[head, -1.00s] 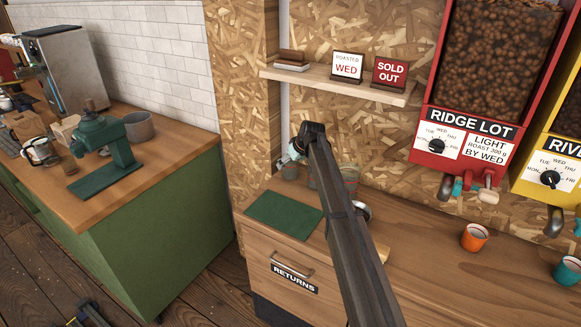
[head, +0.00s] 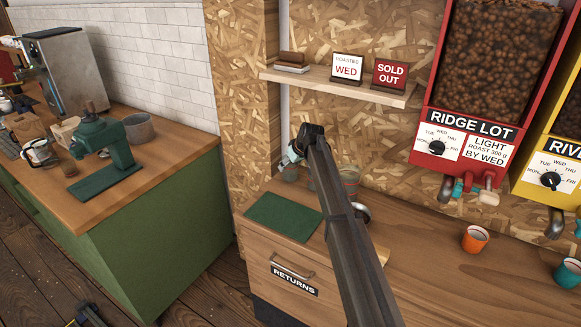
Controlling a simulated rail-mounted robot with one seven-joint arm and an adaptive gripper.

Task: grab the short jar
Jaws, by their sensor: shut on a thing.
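My gripper (head: 292,158) is at the far end of my dark arm, above the back left of the wooden counter. It is shut on a small glass jar (head: 290,173), which shows just below the fingertips and looks short. The fingers and my arm cover part of the jar. I cannot tell whether its base touches the counter. Another glass jar (head: 349,176) stands just right of my arm, partly covered by it.
A green mat (head: 283,217) lies on the counter (head: 440,270) at front left. A shelf (head: 325,82) with signs hangs above. A red dispenser (head: 437,148) is at right. An orange cup (head: 474,239) and a teal cup (head: 567,272) stand on the right side.

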